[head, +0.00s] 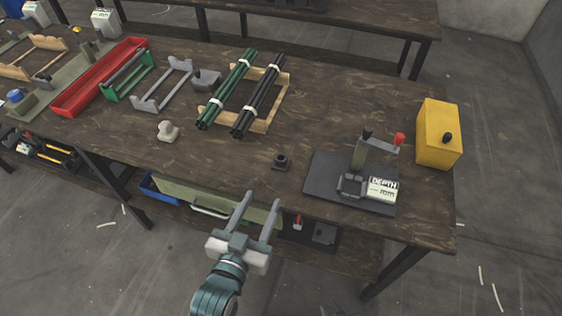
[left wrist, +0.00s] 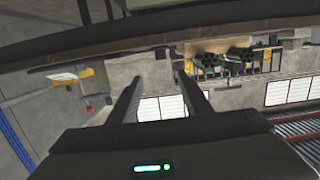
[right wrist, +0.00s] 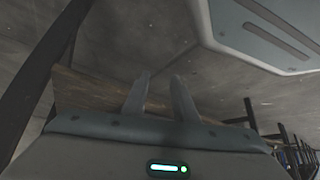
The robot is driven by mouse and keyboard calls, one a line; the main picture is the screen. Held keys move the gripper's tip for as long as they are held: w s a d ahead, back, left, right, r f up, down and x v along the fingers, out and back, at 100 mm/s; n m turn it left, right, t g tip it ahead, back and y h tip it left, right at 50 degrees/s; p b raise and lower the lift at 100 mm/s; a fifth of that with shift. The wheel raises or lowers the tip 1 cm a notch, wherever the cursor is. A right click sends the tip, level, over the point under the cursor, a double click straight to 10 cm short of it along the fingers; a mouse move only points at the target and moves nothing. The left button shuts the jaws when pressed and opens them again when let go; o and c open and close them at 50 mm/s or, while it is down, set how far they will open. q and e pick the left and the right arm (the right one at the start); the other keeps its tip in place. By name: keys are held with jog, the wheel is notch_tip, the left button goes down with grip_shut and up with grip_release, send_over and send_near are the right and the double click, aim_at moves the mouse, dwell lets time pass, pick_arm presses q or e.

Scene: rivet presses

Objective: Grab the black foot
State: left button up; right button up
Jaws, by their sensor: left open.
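The black foot (head: 281,161), a small dark square base with a round socket, stands upright near the front edge of the workbench in the head view. My left gripper (head: 261,199) is in front of that edge, nearer the camera than the foot. Its two fingers are apart with nothing between them, as the left wrist view (left wrist: 158,73) also shows. I cannot make out the foot clearly in the left wrist view. My right gripper (right wrist: 162,78) shows only in its own wrist view, fingers apart and empty, far from the foot.
On the workbench (head: 225,170), a pale foot (head: 167,131) is to the left and a black press plate (head: 325,180) with a depth sign to the right. Green tubes (head: 228,90) and black tubes (head: 258,97) lie behind on a wooden cradle. A yellow box (head: 437,135) stands far right.

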pick_arm(q)
jog(key=p, duration=0.2)
send_near(279, 162)
jog(key=x, duration=0.5)
jog(key=shift+w+d+r, duration=0.1)
jog(key=shift+w+d, duration=0.05)
jog(key=shift+d, duration=0.05)
jog(key=shift+w+d, duration=0.15)
jog(key=shift+w, duration=0.25)
jog(key=shift+w+d, duration=0.1)
jog(key=shift+w, duration=0.3)
jog(key=shift+f+p+x, duration=0.15)
jog(key=shift+p+x, duration=0.05)
jog(key=shift+x, duration=0.9)
jog(key=shift+f+p+x, duration=0.15)
jog(key=shift+p+x, duration=0.05)
jog(key=shift+x, duration=0.9)
pick_arm(e)
jog(key=shift+g, duration=0.5)
jog(key=s, duration=0.1)
jog(key=s+f, duration=0.1)
jog(key=s, duration=0.1)
jog(key=s+d, duration=0.1)
jog(key=shift+s+f, duration=0.2)
jog(key=shift+s, duration=0.2)
jog(key=shift+w+r, duration=0.15)
jog(key=shift+w, duration=0.1)
pick_arm(q)
jog(key=shift+c, duration=0.7)
jog(key=c, duration=1)
